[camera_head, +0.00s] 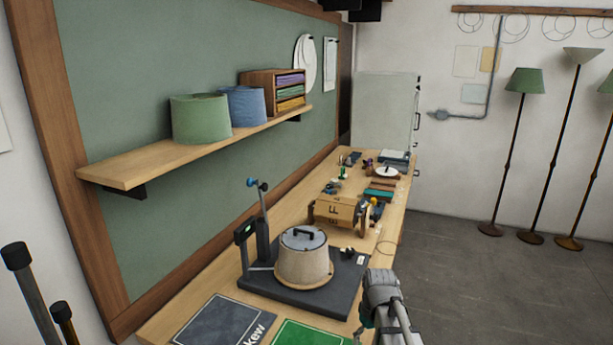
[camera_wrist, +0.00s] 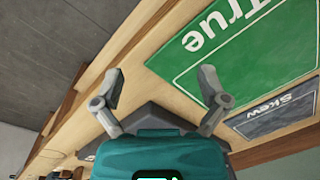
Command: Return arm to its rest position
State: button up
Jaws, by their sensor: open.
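My gripper (camera_wrist: 160,84) shows in the wrist view with its two grey fingers wide apart and nothing between them. The wrist view looks toward the wooden workbench, with the green "True" mat (camera_wrist: 238,50) beyond the right finger. In the head view my arm (camera_head: 385,298) is at the lower right, beside the bench's right edge, next to the dark base plate (camera_head: 310,296). A beige drum with a dark lid (camera_head: 303,262) stands on that plate. The fingertips are not clear in the head view.
The grey "Skew" mat (camera_head: 220,322) lies at the bench's near end. A shelf (camera_head: 185,150) with lampshades hangs at left. The floor (camera_head: 480,280) at right is open; floor lamps (camera_head: 512,150) stand beyond.

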jog(key=s+f+m+b, duration=0.1)
jog(key=s+f+m, duration=0.1)
jog(key=s+m, duration=0.3)
jog(key=shift+s+d+f+t+h+b, duration=0.15)
jog(key=shift+s+d+t+h+b, duration=0.2)
jog(key=shift+s, duration=0.95)
